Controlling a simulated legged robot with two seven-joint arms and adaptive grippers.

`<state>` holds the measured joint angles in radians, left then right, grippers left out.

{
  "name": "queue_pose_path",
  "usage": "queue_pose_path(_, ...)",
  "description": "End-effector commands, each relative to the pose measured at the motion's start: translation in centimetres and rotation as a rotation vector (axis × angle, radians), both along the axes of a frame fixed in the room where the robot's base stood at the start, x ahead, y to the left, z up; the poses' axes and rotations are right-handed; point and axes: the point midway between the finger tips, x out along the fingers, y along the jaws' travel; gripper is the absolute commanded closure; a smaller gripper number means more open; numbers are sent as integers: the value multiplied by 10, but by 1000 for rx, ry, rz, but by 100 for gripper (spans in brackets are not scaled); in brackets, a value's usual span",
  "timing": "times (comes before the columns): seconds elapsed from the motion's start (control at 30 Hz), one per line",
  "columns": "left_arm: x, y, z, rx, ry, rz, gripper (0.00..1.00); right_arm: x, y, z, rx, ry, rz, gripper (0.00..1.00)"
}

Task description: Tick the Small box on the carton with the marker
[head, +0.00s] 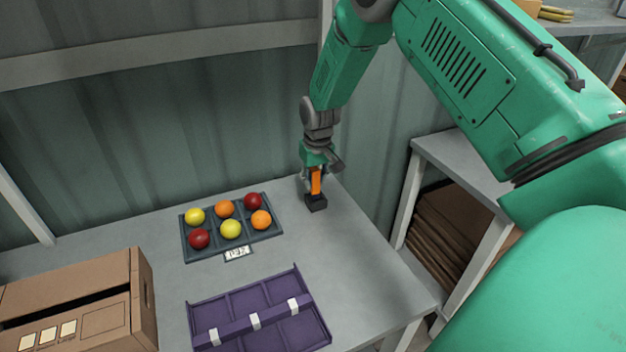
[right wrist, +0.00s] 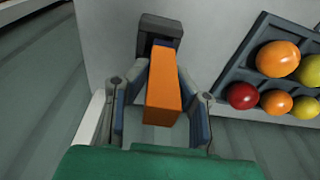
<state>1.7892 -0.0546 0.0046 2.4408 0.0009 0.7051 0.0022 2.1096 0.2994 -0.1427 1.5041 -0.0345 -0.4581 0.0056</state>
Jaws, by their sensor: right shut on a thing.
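The carton (head: 107,322) stands at the front left of the table, cut off by the picture edge. Several pale squares in a row (head: 47,336) and a larger outlined box show on its near face; any wording is too small to read. The orange marker (head: 316,182) is upright at the table's back right, its lower end at a small dark holder (head: 316,203). My right gripper (head: 318,170) points down and is shut on the marker. In the right wrist view the marker (right wrist: 163,92) lies between both fingers, with the dark holder (right wrist: 160,32) beyond it. My left gripper is out of view.
A purple divided tray (head: 290,340) with white clips lies nearer. A shelf with stacked cardboard (head: 440,225) stands to the right. Table between trays and holder is clear.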

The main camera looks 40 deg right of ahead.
Motion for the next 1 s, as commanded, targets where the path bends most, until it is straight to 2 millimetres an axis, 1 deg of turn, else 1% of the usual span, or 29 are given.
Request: queue_pose_path(1.0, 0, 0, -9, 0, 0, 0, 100, 0, 1, -21, 0, 0, 0, 100)
